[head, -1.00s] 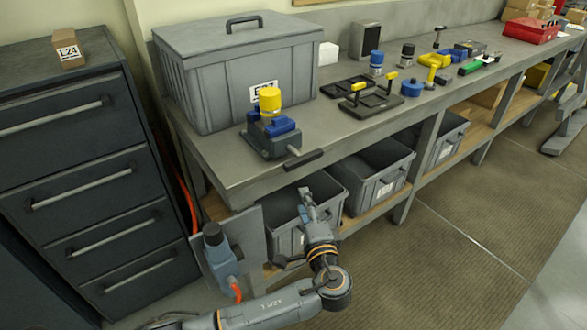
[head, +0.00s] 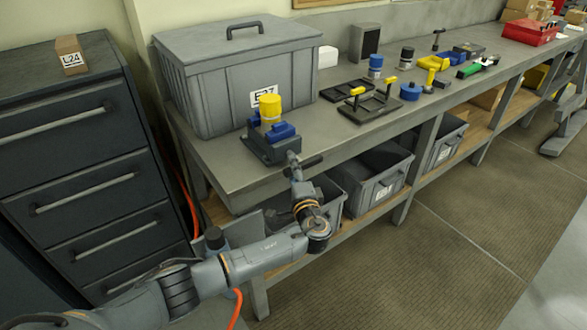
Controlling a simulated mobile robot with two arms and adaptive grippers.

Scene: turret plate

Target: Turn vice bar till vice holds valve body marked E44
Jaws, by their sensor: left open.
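The vice (head: 262,151) stands at the near edge of the bench, a dark grey base with blue jaws (head: 281,132). A yellow cylindrical valve body (head: 270,107) stands upright between the jaws; I cannot read a marking on it, nor tell how tightly it sits. The vice bar (head: 310,162) has a dark grip and sticks out to the right over the bench edge. My left gripper (head: 293,158) is open at the bar, its tips overlapping the bar's inner end in the picture; I cannot tell whether they touch. It partly hides the bar. My right gripper is not in view.
A large lidded grey bin (head: 215,85) stands close behind the vice. Black trays (head: 370,108) and a blue round part (head: 410,92) lie to the right. A dark drawer cabinet (head: 80,190) stands at left.

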